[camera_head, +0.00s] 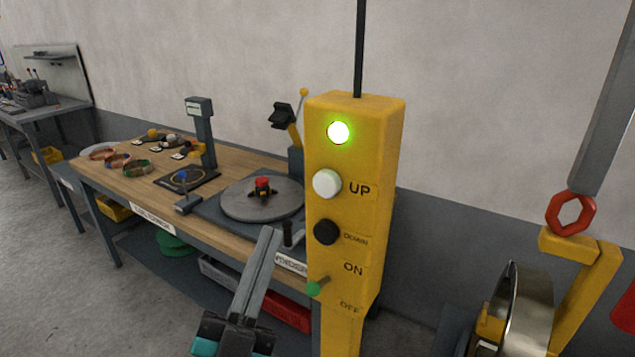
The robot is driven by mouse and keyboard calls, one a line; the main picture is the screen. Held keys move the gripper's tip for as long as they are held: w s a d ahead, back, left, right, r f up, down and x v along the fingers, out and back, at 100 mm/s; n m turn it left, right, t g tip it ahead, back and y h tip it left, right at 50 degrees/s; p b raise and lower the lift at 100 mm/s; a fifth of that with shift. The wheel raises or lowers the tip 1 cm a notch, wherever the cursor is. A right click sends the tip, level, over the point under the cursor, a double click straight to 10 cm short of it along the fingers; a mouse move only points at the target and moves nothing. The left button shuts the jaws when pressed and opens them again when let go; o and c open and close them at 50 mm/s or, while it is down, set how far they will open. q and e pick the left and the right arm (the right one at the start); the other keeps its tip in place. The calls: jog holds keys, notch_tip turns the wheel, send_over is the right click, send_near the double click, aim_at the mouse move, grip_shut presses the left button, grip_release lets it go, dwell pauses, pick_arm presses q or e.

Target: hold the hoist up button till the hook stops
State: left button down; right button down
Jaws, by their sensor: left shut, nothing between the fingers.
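The white UP button (327,183) is above the black DOWN button (327,232). A green-tipped switch (314,288) sits by the ON and OFF labels. My left gripper (269,235) is shut and empty, left of the box and lower than the UP button, apart from it in the picture. The yellow hook (591,275) hangs under a red link (570,213) at the right. My right gripper is out of view.
A wooden workbench (150,193) behind the box carries a round turntable (262,199), a stand (201,130) and several small coils. A shiny metal ring (512,310) is by the hook's lower part. A second bench (52,113) stands far left. Grey floor is clear at left.

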aim_at(326, 184)
pick_arm(q)
jog(key=shift+s+a+r+m+h, duration=0.1)
jog(key=shift+s+r+m+h, duration=0.15)
jog(key=shift+r, duration=0.25)
jog(key=shift+s+r+m+h, duration=0.15)
jog(key=shift+s+r, duration=0.15)
jog(key=shift+r, duration=0.15)
jog(key=shift+w, duration=0.1)
jog(key=w+d+b, duration=0.2)
jog(key=w+d, duration=0.3)
jog(key=w, duration=0.2)
jog(key=shift+w+d, duration=0.1)
dwell(1.6)
jog(key=shift+w+d, duration=0.2)
jog(key=shift+w, duration=0.05)
